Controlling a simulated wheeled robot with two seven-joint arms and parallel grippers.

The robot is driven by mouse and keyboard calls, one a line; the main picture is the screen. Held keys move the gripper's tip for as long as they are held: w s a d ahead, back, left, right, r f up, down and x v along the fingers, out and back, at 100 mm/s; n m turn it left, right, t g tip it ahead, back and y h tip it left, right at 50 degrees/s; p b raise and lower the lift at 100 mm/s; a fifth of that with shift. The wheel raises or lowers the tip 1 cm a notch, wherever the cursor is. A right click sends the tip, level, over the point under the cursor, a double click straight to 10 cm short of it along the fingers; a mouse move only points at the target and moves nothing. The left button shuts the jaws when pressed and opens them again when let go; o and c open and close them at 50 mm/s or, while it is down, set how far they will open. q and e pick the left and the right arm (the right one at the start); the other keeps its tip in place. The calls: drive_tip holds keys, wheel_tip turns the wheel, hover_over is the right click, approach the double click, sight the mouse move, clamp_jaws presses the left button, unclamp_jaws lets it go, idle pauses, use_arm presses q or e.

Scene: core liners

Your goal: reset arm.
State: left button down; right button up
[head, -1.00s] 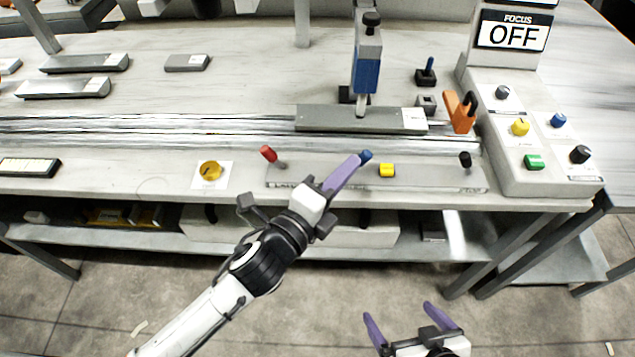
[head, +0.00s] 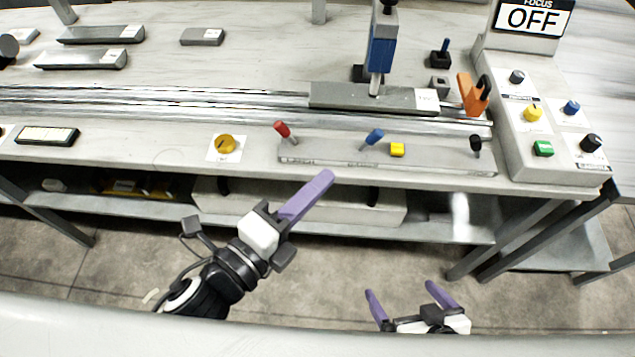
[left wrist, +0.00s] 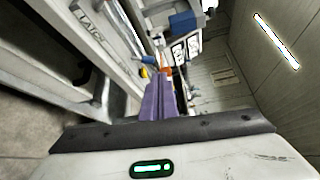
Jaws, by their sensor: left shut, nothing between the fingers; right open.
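My left gripper (head: 318,188) is shut and empty, its purple fingers together. In the head view it hangs in front of the bench's front edge, below the red-knobbed lever (head: 284,130) and the blue-knobbed lever (head: 373,138), apart from both. The left wrist view shows the same closed fingers (left wrist: 158,100), with the bench at the left. My right gripper (head: 408,297) is open and empty at the bottom of the head view, over the floor, with its fingers spread apart.
The bench carries a lever panel with a yellow button (head: 397,150) and a black knob (head: 476,144), a yellow dial (head: 224,143), and a blue column device (head: 381,50). A control box (head: 545,160) stands at the right under an OFF sign (head: 535,18). Open floor lies in front.

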idle(0.3)
use_arm(q)
drive_tip(key=s+a+f+n+g+y, duration=0.2)
drive_tip(key=a+f+n, duration=0.3)
drive_tip(key=f+n, duration=0.3)
drive_tip(key=s+a+f+n+g+y, duration=0.1)
drive_tip(key=s+a+f+n, duration=0.3)
drive_tip(key=f+n, duration=0.4)
drive_tip(key=s+a+f+n+g+y, duration=0.2)
drive_tip(key=s+a+f+n+y, duration=0.1)
drive_tip(key=f+n, duration=0.5)
wheel_tip(320, 180, down, 2)
drive_tip(key=a+y, duration=0.1)
drive_tip(key=a, duration=0.1)
drive_tip(key=shift+s+a+n+g, duration=0.3)
drive_tip(key=shift+s+a, duration=0.1)
